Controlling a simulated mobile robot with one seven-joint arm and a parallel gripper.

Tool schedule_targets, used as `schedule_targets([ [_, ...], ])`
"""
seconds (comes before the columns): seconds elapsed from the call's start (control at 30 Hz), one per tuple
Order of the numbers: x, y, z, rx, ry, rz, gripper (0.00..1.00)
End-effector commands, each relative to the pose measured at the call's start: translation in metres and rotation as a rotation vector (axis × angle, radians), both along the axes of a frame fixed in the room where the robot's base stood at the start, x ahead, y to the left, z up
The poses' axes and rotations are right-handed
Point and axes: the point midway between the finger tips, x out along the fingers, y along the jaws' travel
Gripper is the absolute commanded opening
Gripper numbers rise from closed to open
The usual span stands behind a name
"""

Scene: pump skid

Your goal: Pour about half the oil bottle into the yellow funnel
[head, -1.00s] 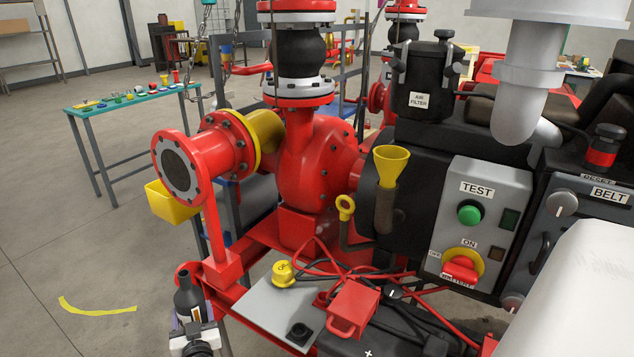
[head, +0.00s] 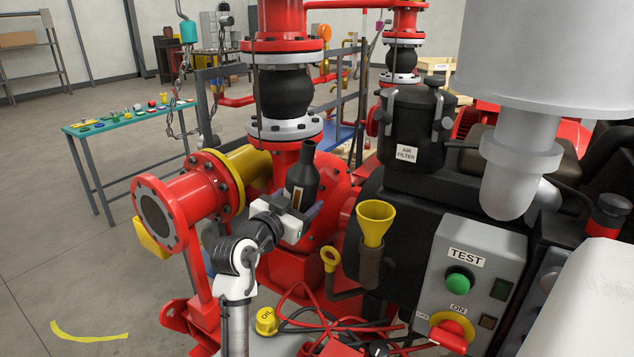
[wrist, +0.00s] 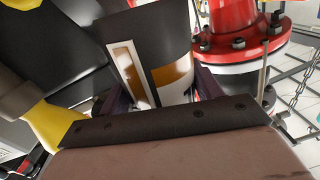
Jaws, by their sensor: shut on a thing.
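The dark oil bottle (head: 302,178) is upright in my gripper (head: 293,212), in front of the red pump casing. The gripper is shut on its lower part. The yellow funnel (head: 375,220) stands in a dark filler neck to the right of the bottle, mouth up. The bottle is apart from the funnel, with its neck higher than the funnel's rim. In the wrist view the bottle (wrist: 152,50) shows a clear strip with amber oil, and the yellow funnel (wrist: 50,128) shows at the left. The bottle's mouth is outside the wrist view.
A yellow dipstick ring (head: 330,258) stands just left of the filler neck. The air filter (head: 412,125) is behind the funnel, and the grey TEST panel (head: 468,285) is to its right. Red pipe flanges (head: 160,212) lie left of my arm. Red and black cables lie below.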

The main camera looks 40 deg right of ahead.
Motion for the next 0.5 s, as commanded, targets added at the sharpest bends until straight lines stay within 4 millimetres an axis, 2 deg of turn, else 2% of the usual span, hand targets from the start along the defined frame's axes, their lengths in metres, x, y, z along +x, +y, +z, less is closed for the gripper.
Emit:
schedule_targets([
  [0.03, -0.008, -0.004, 0.012, -0.003, -0.007, -0.023, 0.35],
  [0.2, -0.022, -0.010, 0.023, 0.000, -0.015, -0.064, 0.35],
  [0.5, -0.029, -0.012, 0.017, 0.041, -0.139, -0.067, 0.35],
])
